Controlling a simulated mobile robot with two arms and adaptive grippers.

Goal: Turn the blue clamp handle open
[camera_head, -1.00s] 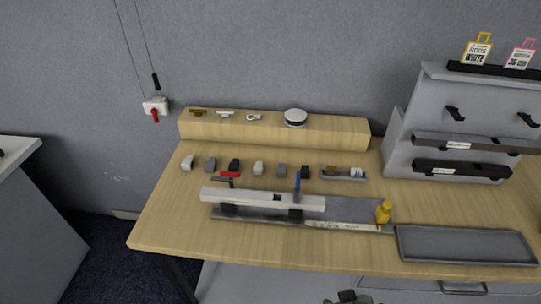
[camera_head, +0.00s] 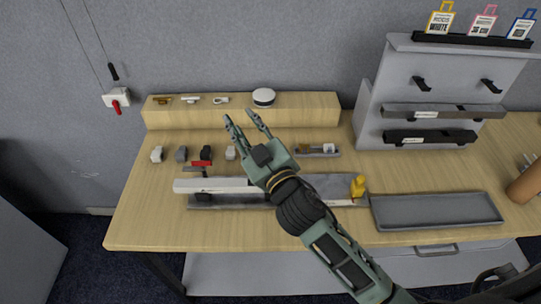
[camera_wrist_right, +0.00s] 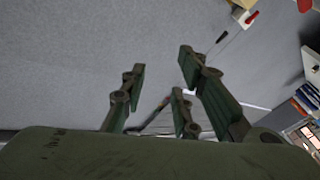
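The blue clamp handle is hidden in the head view, behind my right gripper and wrist. The long white bar (camera_head: 210,186) lies on the grey fixture, and its right part is also covered by my arm. A red handle (camera_head: 202,163) shows at the bar's left part. My right gripper (camera_head: 239,116) reaches over the fixture, its fingers spread and pointing toward the wooden ledge at the back. It looks empty. The right wrist view shows the spread fingers (camera_wrist_right: 155,88) with only wall and background behind them. My left gripper is not in view.
A wooden ledge (camera_head: 200,119) with small parts and a round white-and-black item (camera_head: 263,97) runs along the back. A yellow object (camera_head: 358,187) stands at the fixture's right end, beside an empty grey tray (camera_head: 436,224). A grey rack (camera_head: 372,95) stands behind right.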

